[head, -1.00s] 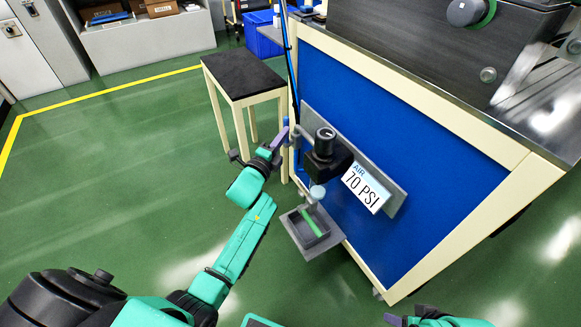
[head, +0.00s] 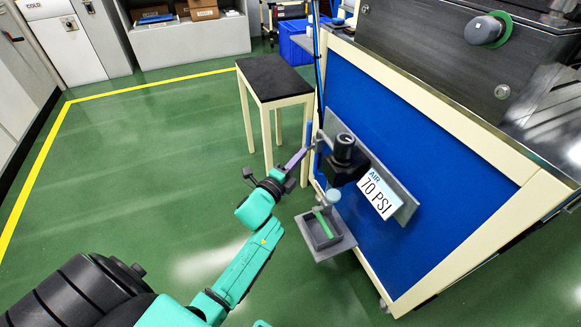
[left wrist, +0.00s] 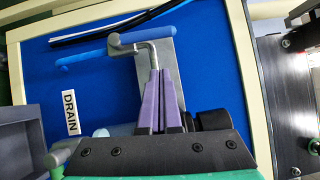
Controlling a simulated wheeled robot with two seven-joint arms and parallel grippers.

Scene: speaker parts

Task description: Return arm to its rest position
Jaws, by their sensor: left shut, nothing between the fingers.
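My left arm with its teal links reaches in from the lower left of the head view. My left gripper (head: 300,157) has purple fingers. They are shut and empty, close to a small grey valve with a blue handle at the panel's left end. In the left wrist view the shut fingers (left wrist: 161,100) point up at the grey valve stem (left wrist: 150,52), with the blue handle (left wrist: 82,57) lying to the left. I cannot tell whether the fingertips touch the stem. My right gripper is not in view.
A black regulator (head: 343,152) sits beside the "AIR 70 PSI" label (head: 380,194) on the blue cabinet side (head: 430,150). Below it a grey tray (head: 328,246) with a green bar juts out. A small black-topped table (head: 272,78) stands behind. The green floor at left is clear.

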